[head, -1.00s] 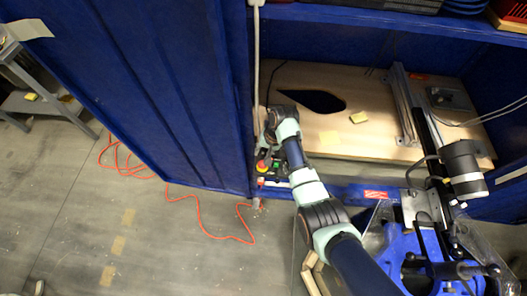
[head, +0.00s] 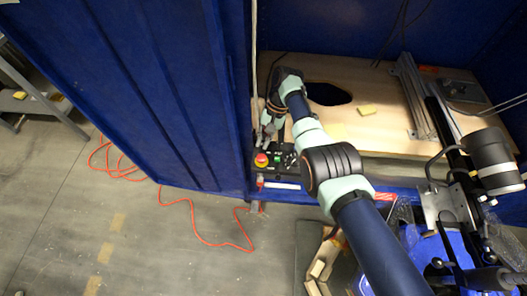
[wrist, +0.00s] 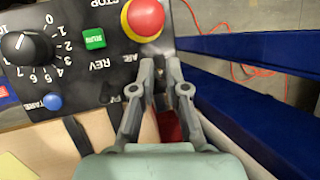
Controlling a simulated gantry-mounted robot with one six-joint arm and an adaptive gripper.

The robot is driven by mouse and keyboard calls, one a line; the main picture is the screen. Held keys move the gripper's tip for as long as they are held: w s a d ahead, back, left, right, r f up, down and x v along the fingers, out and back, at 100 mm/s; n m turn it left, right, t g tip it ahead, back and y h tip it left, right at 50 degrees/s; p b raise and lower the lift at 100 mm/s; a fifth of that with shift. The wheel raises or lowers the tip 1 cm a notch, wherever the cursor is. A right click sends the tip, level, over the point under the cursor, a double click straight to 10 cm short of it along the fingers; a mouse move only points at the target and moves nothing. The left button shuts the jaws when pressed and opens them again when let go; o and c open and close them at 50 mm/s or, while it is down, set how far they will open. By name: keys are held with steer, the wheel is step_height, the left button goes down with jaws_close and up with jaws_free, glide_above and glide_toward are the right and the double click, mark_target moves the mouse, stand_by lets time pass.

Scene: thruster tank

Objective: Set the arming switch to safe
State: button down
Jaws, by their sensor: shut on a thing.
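The control panel (wrist: 75,50) fills the upper left of the wrist view and appears upside down. My gripper (wrist: 162,72) is at the panel's edge, just below the red stop button (wrist: 147,17), with its fingers close together. They are shut on a small part that they mostly hide. A partly covered label starting "AR" lies beside the fingers, so the part appears to be the arming switch; its position cannot be read. In the head view my gripper (head: 268,132) is over the rear of the panel, behind the red button (head: 261,160).
A green button (wrist: 94,39), a black numbered dial (wrist: 26,46) and a blue button (wrist: 52,102) share the panel. The blue cabinet door (head: 150,90) stands close to the left. A wooden board (head: 385,110) lies inside the cabinet. An orange cable (head: 195,225) lies on the floor.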

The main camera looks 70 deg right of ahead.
steer(key=b, duration=0.1)
steer(key=f+b, duration=0.1)
steer(key=b, duration=0.1)
steer(key=shift+w+d+f+y, duration=0.1)
steer(key=shift+d+f+y, duration=0.05)
steer(key=shift+f+y, duration=0.15)
steer(key=shift+r+y+b, duration=0.3)
steer(key=shift+r+b, duration=0.2)
steer(key=shift+b, duration=0.75)
steer(key=shift+r, duration=0.15)
steer(key=c, duration=1.2)
jaws_free()
steer(key=shift+r, duration=0.15)
